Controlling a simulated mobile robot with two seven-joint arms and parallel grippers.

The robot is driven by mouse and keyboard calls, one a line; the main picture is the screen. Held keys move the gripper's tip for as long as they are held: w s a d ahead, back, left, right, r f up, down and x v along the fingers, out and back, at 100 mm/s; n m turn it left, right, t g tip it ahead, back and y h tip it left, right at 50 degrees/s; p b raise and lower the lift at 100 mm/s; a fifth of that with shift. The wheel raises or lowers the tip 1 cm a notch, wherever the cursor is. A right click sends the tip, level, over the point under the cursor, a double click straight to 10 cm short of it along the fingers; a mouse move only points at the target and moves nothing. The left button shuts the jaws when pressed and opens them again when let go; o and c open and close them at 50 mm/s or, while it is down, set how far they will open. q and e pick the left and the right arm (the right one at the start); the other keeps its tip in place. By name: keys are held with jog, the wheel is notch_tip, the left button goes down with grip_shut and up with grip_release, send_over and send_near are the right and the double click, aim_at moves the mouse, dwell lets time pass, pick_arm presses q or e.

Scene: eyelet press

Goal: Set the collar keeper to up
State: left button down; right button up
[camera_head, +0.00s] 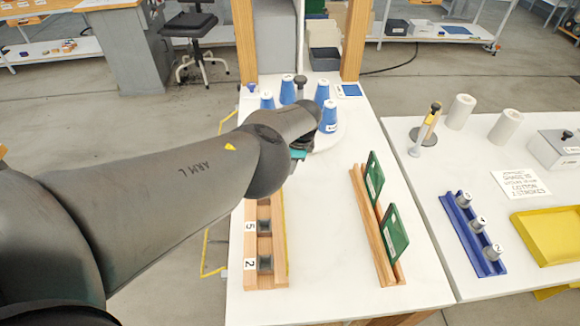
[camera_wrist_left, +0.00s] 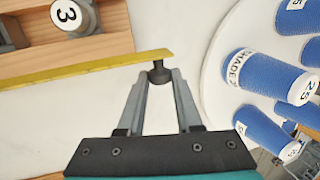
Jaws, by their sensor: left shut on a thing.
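The yellow bar (camera_wrist_left: 95,66), which looks like the collar keeper, runs along the edge of the wooden collar rack (camera_wrist_left: 105,28) in the left wrist view. A dark round knob (camera_wrist_left: 160,73) sits at its end. My left gripper (camera_wrist_left: 160,80) is shut on this knob, one finger on each side. In the head view the yellow bar (camera_head: 286,232) shows as a thin strip on the right side of the rack (camera_head: 265,283). There my left arm hides the knob and fingers; only the gripper's teal part (camera_head: 298,154) shows. My right gripper is not in view.
Blue cones (camera_head: 328,116) stand on a round white plate close to the gripper. A wooden holder (camera_head: 378,235) with two green plates stands to the right. White tabletop (camera_head: 325,240) is clear between rack and holder. A blue rack (camera_head: 472,236) lies on the right table.

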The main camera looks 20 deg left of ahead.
pick_arm(q)
jog(key=shift+s+d+f, duration=0.1)
jog(key=shift+s+f, duration=0.1)
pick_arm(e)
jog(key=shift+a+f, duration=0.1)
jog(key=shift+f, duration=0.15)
pick_arm(q)
jog(key=c, duration=0.6)
grip_release()
jog(key=shift+w+r, duration=0.1)
jog(key=shift+r, duration=0.1)
